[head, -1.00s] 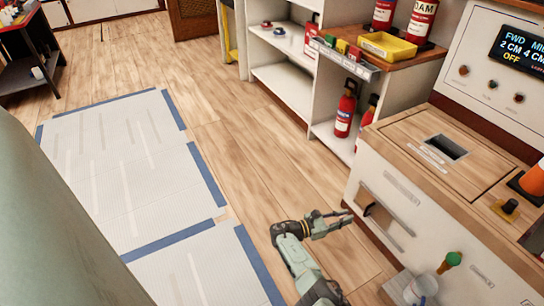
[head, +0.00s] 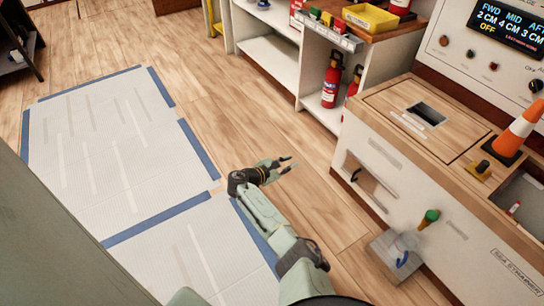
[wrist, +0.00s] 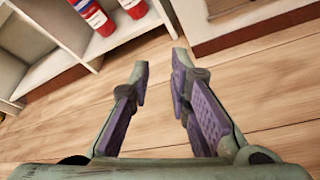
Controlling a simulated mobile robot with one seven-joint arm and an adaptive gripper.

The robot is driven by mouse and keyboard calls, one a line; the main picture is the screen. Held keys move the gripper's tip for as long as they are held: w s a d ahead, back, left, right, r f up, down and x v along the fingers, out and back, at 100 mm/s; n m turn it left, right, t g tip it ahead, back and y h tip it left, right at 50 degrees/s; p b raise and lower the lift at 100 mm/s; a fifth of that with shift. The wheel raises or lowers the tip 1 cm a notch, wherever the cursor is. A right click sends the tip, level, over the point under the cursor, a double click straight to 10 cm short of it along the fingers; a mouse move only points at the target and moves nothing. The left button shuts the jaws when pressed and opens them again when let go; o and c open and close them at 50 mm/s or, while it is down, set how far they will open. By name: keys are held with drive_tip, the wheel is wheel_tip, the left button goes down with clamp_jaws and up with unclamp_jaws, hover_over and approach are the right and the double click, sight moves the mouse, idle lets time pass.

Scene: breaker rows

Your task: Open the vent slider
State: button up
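What looks like the vent slider (head: 372,181) is a pale slotted panel low on the front of the white cabinet, with a small dark knob (head: 356,175) near its left end. The label above it is too small to read. I cannot tell from here how far the slider stands open. My gripper (head: 289,166) is to the left of this panel, above the wooden floor and apart from the cabinet. In the wrist view my gripper (wrist: 160,62) is open, with nothing between its purple-padded fingers.
Shelves with a fire extinguisher (head: 331,80) are behind. The taped floor mat (head: 110,145) lies left, clear.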

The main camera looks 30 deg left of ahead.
drive_tip(key=a+r, duration=0.1)
drive_tip(key=s+a+y, duration=0.1)
drive_tip(key=a, duration=0.1)
drive_tip(key=s+a+r+y, duration=0.1)
drive_tip(key=shift+a+r+p, duration=0.3)
drive_tip(key=shift+r+p, duration=0.05)
